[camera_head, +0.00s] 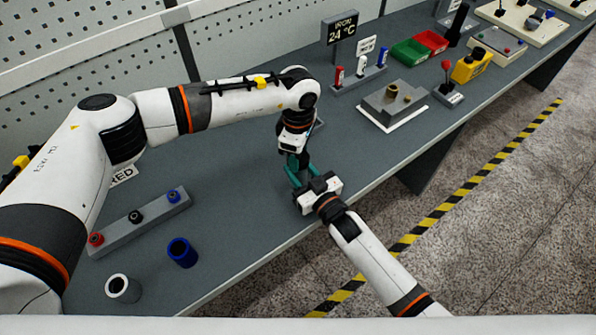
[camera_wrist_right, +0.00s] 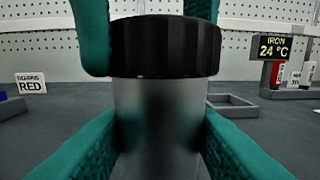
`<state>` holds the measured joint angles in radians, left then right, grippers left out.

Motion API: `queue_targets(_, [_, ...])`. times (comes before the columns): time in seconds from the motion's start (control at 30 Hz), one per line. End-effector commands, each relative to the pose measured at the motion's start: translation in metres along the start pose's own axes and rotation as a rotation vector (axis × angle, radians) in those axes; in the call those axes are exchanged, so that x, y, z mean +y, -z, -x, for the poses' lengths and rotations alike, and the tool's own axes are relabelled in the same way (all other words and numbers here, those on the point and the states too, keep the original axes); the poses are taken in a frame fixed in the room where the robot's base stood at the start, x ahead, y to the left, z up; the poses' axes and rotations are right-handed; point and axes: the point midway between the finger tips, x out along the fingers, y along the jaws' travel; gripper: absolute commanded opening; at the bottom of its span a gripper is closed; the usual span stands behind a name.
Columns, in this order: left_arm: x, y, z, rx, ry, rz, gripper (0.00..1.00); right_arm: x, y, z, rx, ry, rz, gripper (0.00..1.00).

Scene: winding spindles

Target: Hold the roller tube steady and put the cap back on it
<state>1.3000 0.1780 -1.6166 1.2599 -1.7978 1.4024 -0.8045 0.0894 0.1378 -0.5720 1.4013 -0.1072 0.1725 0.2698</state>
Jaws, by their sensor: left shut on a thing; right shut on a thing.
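The roller tube (camera_wrist_right: 160,125) is a grey upright cylinder in the right wrist view. Its black ribbed cap (camera_wrist_right: 165,47) sits at the tube's top, and I see no gap between them there. My right gripper (camera_wrist_right: 160,145) is shut on the tube, with a teal finger on either side. The teal fingers of my left gripper (camera_wrist_right: 148,25) come down from above and are shut on the cap. In the head view my left gripper (camera_head: 297,168) is right above my right gripper (camera_head: 309,190); the tube and cap are mostly hidden there by the grippers.
A grey block with red, black and blue knobs (camera_head: 140,222), a blue cup (camera_head: 182,252) and a white cup (camera_head: 122,288) stand at the left. A temperature display (camera_head: 342,28) and a grey fixture (camera_head: 395,103) stand farther back. The bench front edge is close to my right arm.

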Motion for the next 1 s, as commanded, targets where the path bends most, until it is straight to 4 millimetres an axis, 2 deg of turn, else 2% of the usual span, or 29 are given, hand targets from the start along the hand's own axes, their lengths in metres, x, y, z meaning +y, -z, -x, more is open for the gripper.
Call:
queue_targets(0.1, [-0.0009,-0.0008,0.0005,-0.003,0.002,-0.292,0.20,-0.0001,0.0011,0.0005,0.002,0.000,0.000,0.00])
queue_targets(0.6, [-0.0009,-0.0010,-0.0002,-0.005,0.001,-1.495,0.20,0.0000,0.0011,0.0006,0.002,0.000,0.000,0.00])
queue_targets(0.7, [-0.0008,-0.0010,-0.0004,-0.004,0.000,-1.631,0.20,0.0000,0.0011,0.0006,0.002,0.000,0.000,0.00])
queue_targets(0.83, [-0.0008,-0.0009,-0.0005,-0.004,0.001,-1.620,0.20,0.0000,0.0011,0.0006,0.002,0.000,0.000,0.00])
queue_targets(0.87, [-0.0008,-0.0009,-0.0005,-0.004,0.001,-1.620,0.51,0.0000,0.0011,0.0006,0.002,0.000,0.000,0.00])
queue_targets(1.0, [-0.0006,-0.0007,-0.0006,-0.003,0.001,-1.619,0.73,0.0000,0.0012,0.0006,0.002,0.000,0.000,0.00])
